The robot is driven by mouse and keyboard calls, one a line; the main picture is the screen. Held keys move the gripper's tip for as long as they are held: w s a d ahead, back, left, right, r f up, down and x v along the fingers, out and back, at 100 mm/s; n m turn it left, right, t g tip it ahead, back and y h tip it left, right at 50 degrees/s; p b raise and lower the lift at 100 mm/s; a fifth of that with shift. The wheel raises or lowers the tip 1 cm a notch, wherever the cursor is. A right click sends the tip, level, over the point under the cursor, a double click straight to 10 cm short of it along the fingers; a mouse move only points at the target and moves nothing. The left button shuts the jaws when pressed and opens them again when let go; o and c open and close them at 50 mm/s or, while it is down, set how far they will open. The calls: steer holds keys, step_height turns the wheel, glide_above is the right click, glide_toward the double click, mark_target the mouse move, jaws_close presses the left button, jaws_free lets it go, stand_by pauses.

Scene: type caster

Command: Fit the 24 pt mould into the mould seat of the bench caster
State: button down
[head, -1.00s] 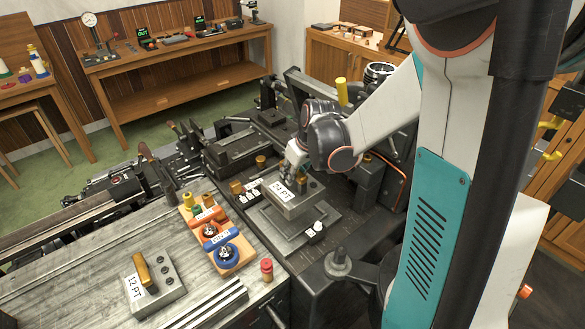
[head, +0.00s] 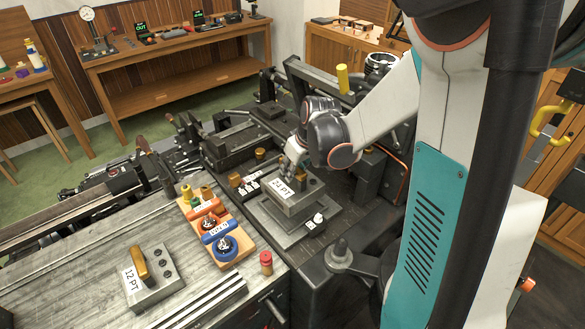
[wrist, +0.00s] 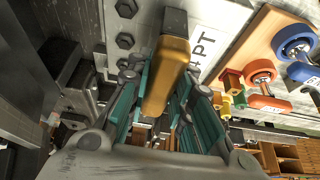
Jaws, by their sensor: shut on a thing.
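The 24 pt mould (head: 296,201) is a grey steel block with a white label and a brass handle. It is level over the flat stepped plate of the mould seat (head: 301,238) on the bench caster (head: 345,205). My gripper (head: 292,163) is above the block. In the wrist view its fingers are shut on the brass handle (wrist: 167,72), with part of the label (wrist: 208,42) beside it. The mould covers the seat's middle, and I cannot tell whether the block touches the plate.
A 12 PT mould (head: 164,288) with a brass handle stands on the ribbed bench at the left.

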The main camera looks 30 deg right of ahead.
mark_target(293, 183)
steer(key=shift+f+b, duration=1.4)
steer(key=shift+f, duration=0.45)
steer(key=shift+f+b, duration=1.1)
steer(key=shift+b, duration=0.1)
stand_by(1.1)
steer(key=c, duration=1.3)
jaws_free()
steer(key=shift+c, duration=0.2)
steer(key=v, duration=1.2)
steer(key=shift+s, duration=0.15)
